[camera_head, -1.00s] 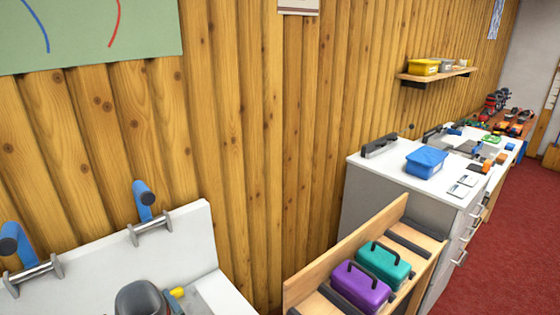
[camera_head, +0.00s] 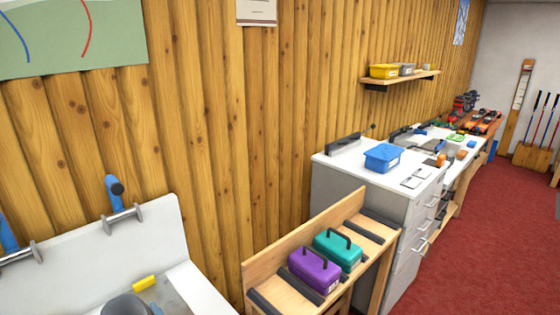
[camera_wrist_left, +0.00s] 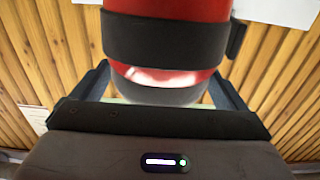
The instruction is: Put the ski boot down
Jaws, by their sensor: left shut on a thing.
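In the left wrist view, my left gripper (camera_wrist_left: 162,88) is shut on the ski boot (camera_wrist_left: 165,55). The boot shows as a red shell with a wide black band and a grey, rounded lower part between the two fingers. Only part of it is in view; its upper end is cut off by the frame edge. The wood-plank wall is behind it. Neither the boot nor either gripper can be made out in the head view. My right gripper is in no view.
A bench with a purple case (camera_head: 315,271) and teal case (camera_head: 338,250) stands centre right. Beyond it, a white-topped cabinet (camera_head: 345,165) holds a blue bin (camera_head: 383,158). A white-backed station (camera_head: 90,245) is lower left. Red carpet (camera_head: 480,240) is open at right.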

